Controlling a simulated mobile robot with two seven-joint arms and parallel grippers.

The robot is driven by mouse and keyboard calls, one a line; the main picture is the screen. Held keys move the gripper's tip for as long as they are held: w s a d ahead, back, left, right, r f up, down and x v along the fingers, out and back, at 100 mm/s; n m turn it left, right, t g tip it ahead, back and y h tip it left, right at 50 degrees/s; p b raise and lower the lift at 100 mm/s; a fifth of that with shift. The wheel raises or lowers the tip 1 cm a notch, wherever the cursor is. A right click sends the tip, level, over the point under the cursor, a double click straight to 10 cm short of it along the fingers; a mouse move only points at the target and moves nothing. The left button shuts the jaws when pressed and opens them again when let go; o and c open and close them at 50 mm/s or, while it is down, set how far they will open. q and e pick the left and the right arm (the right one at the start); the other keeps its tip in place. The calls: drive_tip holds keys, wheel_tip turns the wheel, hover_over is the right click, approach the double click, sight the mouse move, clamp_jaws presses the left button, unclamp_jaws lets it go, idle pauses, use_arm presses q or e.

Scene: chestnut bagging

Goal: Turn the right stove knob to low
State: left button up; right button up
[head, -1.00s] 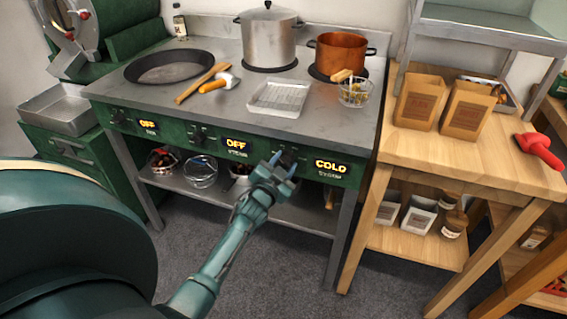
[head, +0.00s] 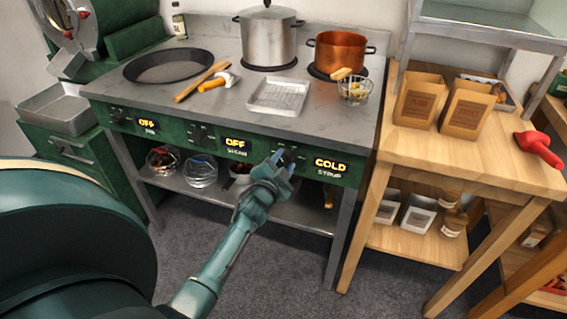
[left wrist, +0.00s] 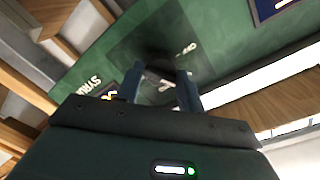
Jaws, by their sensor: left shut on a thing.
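The stove's green front panel (head: 260,165) carries three dark knobs with displays. The right knob (head: 289,153) sits left of a display (head: 331,165) reading COLD, with a syrup label under it. My left gripper (head: 281,162) reaches this knob from the front, its blue fingers shut on it and partly hiding it. In the left wrist view, the two fingers (left wrist: 160,88) stand on either side of the dark knob (left wrist: 158,66); its exact angle is hard to read. The middle display (head: 238,144) and left display (head: 147,124) read OFF. My right gripper is not in view.
A copper pot (head: 338,53), a steel pot (head: 268,36) and a black pan (head: 176,66) stand on the stove top. A wooden table (head: 470,160) with paper bags (head: 467,108) stands close on the right. Bowls (head: 200,172) sit on the shelf below the panel.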

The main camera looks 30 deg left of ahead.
use_arm(q)
drive_tip(key=shift+a, duration=0.15)
drive_tip(key=o, duration=1)
drive_tip(key=shift+c, duration=0.2)
drive_tip(key=shift+s, duration=0.1)
drive_tip(key=f+v, duration=0.1)
drive_tip(key=v, duration=1.2)
drive_tip(key=shift+r+p, duration=0.45)
